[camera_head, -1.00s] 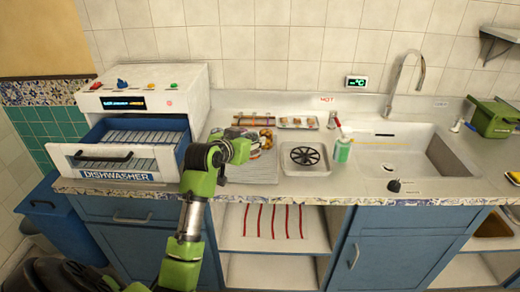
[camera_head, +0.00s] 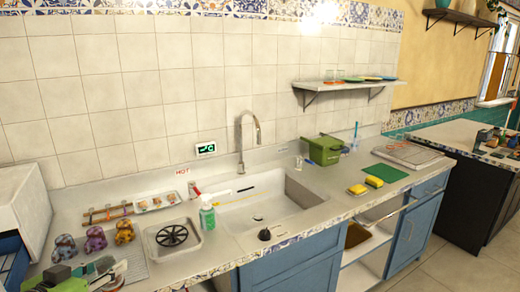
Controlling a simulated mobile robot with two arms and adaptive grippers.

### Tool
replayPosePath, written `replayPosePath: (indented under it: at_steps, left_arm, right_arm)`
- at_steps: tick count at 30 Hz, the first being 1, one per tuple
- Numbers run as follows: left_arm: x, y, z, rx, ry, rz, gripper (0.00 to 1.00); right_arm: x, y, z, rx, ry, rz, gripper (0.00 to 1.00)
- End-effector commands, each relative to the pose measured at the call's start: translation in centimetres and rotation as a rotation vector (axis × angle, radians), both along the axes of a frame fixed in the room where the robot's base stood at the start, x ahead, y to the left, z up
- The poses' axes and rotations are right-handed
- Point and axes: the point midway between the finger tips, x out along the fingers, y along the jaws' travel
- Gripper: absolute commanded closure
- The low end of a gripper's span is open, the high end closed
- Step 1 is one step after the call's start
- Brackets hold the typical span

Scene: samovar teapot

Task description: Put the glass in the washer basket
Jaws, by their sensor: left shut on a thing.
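My left gripper (camera_head: 112,272) is at the lower left edge of the head view, over the ribbed drying mat. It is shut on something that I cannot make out. The dishwasher (camera_head: 22,212) is cut off at the left edge; only a dark blue bit of its basket (camera_head: 12,262) shows. A small clear glass (camera_head: 298,162) seems to stand on the counter left of the green box. My right gripper is not in view.
A green box (camera_head: 323,150) and yellow sponges (camera_head: 357,189) are on the right counter.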

Motion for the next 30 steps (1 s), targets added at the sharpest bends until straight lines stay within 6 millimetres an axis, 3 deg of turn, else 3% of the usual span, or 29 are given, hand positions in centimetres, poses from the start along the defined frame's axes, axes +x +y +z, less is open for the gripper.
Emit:
replayPosePath:
  at_steps: [6,13,19,30]
  left_arm:
    - [-4.6,-8.7,-2.2,0.000,0.004,-0.378,0.90]
    - [-10.4,-15.5,-2.3,0.002,0.002,-0.714,0.90]
    - [-12.7,-17.5,-2.0,0.004,0.001,-0.826,0.90]
    - [-12.9,-17.6,-2.6,-0.001,0.005,-0.832,0.90]
  right_arm:
    - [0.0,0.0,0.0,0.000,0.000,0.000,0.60]
    - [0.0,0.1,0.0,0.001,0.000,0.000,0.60]
    - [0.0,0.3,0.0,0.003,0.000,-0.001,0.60]
    - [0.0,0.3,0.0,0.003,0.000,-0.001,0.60]
